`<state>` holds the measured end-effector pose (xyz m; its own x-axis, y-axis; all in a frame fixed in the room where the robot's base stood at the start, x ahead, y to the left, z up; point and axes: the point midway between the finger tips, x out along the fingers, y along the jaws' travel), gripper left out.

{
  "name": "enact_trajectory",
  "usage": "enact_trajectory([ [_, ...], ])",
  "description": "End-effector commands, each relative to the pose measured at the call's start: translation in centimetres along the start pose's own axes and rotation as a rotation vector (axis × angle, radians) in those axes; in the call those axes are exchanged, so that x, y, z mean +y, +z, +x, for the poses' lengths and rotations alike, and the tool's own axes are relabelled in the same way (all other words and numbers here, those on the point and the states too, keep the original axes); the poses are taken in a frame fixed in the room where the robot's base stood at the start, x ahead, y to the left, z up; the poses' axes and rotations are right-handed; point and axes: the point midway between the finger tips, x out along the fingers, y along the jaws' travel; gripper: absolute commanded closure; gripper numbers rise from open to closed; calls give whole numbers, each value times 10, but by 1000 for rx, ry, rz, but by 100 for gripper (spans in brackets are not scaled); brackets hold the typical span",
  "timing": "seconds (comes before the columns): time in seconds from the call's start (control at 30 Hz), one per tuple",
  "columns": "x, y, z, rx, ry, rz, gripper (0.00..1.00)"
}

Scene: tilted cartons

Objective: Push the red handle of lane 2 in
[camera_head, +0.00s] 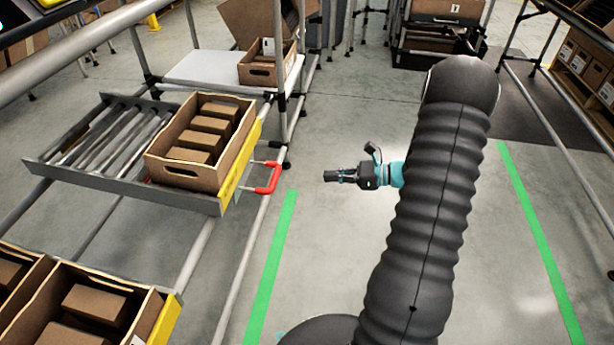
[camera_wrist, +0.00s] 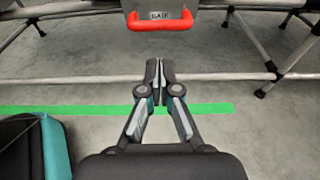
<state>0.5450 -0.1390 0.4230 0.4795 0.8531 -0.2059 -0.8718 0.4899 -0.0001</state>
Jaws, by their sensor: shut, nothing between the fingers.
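The red handle (camera_head: 271,178) sticks out from the yellow-fronted end of a roller lane on the left of the head view. It also shows at the top of the wrist view (camera_wrist: 160,22), below a plate marked GATE. My gripper (camera_head: 326,176) is shut and empty, in the air to the right of the handle with a clear gap. In the wrist view my gripper (camera_wrist: 159,64) points toward the handle, with its fingertips below it in the picture and apart from it. The lane number cannot be read.
An open carton (camera_head: 232,125) with several brown boxes sits on the rollers (camera_head: 107,137) behind the handle. More cartons stand in a lower lane (camera_head: 62,303). Metal rack tubes run along the left. The floor between the green lines (camera_head: 270,270) is clear.

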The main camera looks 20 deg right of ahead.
Motion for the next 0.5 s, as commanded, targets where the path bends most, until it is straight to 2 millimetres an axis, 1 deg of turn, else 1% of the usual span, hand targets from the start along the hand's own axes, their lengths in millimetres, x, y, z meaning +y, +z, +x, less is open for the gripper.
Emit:
enact_trajectory([
  [0.17, 1, -1, 27, 1, 5, 1, 100],
  [0.5, 1, -1, 90, 1, 5, -1, 100],
])
